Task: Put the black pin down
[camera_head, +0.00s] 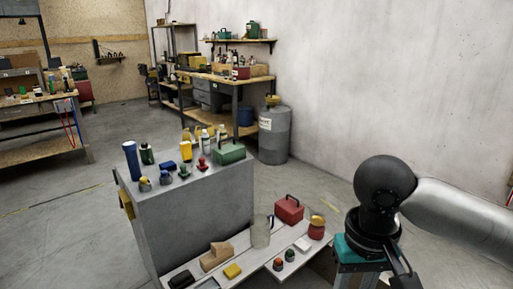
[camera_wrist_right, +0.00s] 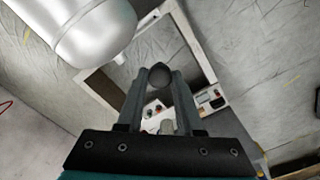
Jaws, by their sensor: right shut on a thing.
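My right gripper (camera_wrist_right: 158,90) shows in the right wrist view, with its two grey fingers closed on the black pin (camera_wrist_right: 159,74). Only a dark rounded end of the pin shows between the fingertips; the rest is hidden. The pin is held in the air, with a pale bench surface and the floor behind it. In the head view my right arm comes in from the right and its wrist is at the lower right; the fingers and pin cannot be made out clearly there. My left gripper is not in view.
A grey cabinet (camera_head: 196,222) carries bottles, knobs and a green box (camera_head: 229,153). A grey drum (camera_head: 274,137) stands by the wall.

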